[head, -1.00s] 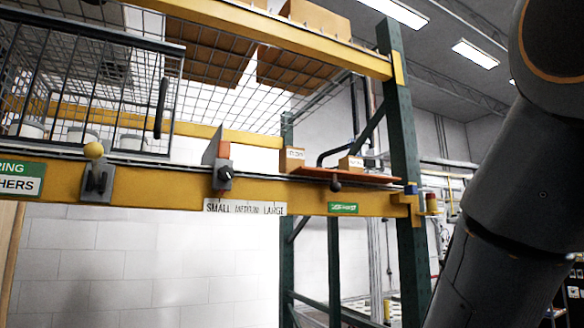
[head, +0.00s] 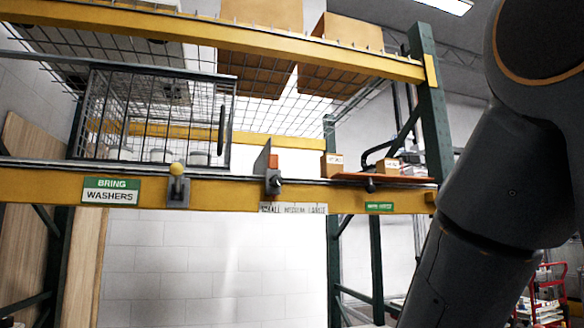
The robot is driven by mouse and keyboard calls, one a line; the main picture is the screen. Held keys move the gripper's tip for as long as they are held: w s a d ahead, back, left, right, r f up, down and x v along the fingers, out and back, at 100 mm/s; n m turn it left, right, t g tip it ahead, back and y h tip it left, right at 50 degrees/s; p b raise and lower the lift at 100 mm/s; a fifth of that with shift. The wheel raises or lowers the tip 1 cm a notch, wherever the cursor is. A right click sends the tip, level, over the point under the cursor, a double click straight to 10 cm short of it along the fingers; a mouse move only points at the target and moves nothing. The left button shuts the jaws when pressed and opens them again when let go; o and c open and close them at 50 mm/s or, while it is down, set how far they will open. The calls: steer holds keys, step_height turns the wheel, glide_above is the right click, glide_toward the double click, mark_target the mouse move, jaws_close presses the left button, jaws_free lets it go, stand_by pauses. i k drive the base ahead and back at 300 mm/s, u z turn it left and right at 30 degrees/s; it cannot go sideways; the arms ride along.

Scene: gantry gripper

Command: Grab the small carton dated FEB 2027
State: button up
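Two small cartons sit on an orange board (head: 350,177) on the right part of the yellow shelf beam. The left carton (head: 331,166) and the right carton (head: 388,168) are brown with pale labels. The print is too small to read, so I cannot tell which is dated FEB 2027. A black curved handle-like piece (head: 371,152) stands between them. My arm fills the right side of the head view, in front of the rack. My gripper is not in view.
Levers line the yellow beam (head: 230,196). Large boxes (head: 347,32) rest on the upper shelf. A green upright (head: 431,110) stands right of the cartons.

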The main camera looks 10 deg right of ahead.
mark_target(330, 163)
steer(key=u, duration=0.8)
steer(key=k, duration=1.05)
steer(key=u, duration=0.5)
steer(key=i, duration=1.25)
steer(key=z, duration=1.2)
steer(key=i, duration=1.1)
steer(key=z, duration=1.1)
